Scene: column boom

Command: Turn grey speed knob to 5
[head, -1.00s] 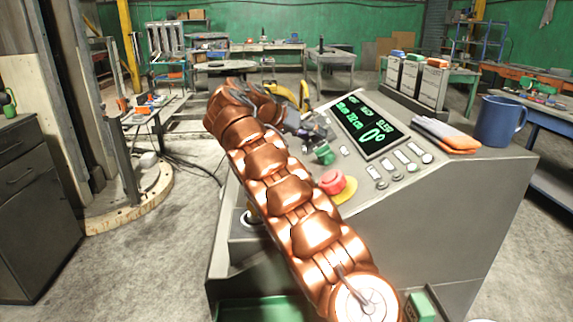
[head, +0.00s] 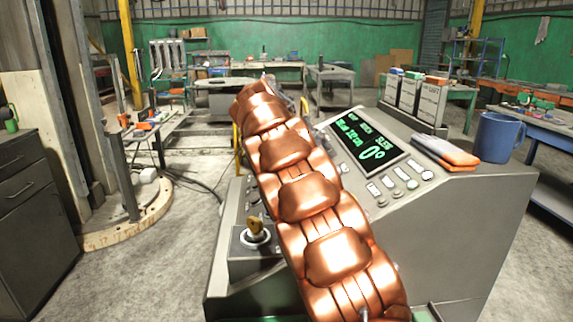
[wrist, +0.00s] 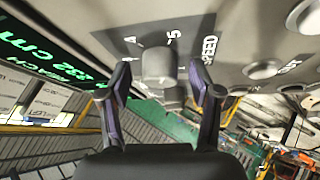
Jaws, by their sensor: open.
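The grey speed knob (wrist: 159,66) shows in the wrist view at the top centre, on the grey console panel under a dark label with a "5" mark and the word SPEED. My gripper (wrist: 159,76) is open. In the wrist view its two fingertips stand on either side of the knob, with a gap visible at each side. I cannot tell how far they reach along the knob's depth. Where the knob's pointer faces is not clear. In the head view my copper arm hides the knob and the gripper.
The console's green-lit display (head: 365,147) shows "0°" in the head view.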

